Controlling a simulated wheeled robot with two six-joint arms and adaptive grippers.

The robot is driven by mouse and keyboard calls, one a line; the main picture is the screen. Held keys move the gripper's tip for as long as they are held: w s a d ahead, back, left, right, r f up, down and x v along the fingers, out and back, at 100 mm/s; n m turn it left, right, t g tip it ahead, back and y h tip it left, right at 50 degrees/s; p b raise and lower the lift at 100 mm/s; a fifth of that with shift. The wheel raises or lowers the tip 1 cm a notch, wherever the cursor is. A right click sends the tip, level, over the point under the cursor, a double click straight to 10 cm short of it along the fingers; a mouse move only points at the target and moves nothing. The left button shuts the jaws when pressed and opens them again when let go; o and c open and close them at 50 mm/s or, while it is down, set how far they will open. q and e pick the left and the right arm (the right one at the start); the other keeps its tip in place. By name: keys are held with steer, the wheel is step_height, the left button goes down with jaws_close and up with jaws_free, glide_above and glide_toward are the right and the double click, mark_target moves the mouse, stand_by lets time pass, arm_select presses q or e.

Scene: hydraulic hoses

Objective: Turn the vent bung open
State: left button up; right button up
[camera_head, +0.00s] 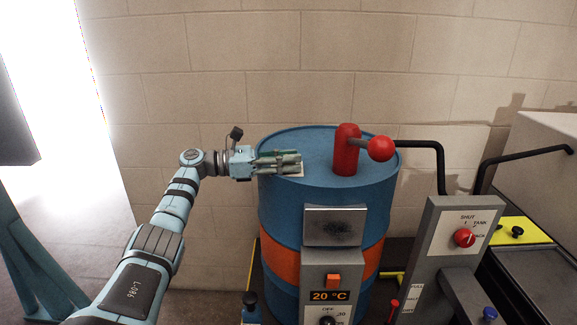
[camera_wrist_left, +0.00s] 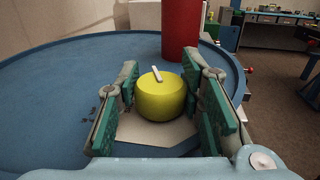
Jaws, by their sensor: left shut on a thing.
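The yellow vent bung (camera_wrist_left: 160,100) stands on a pale square patch on the blue drum top (camera_wrist_left: 60,85), with a white mark on its upper face pointing away and slightly left. My left gripper (camera_head: 290,162) reaches in low over the left part of the drum top (camera_head: 318,140). In the left wrist view its green-padded fingers (camera_wrist_left: 170,80) stand on both sides of the bung and are shut on it. In the head view the fingers hide the bung. My right gripper is not in view.
A black pipe (camera_head: 425,143) runs to a grey valve panel (camera_head: 450,235). A heater box reading 20 °C (camera_head: 328,270) is on the drum's front.

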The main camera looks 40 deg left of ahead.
arm_select(q)
steer(key=shift+f, duration=0.1)
steer(key=o, duration=1.2)
steer(key=v, duration=1.2)
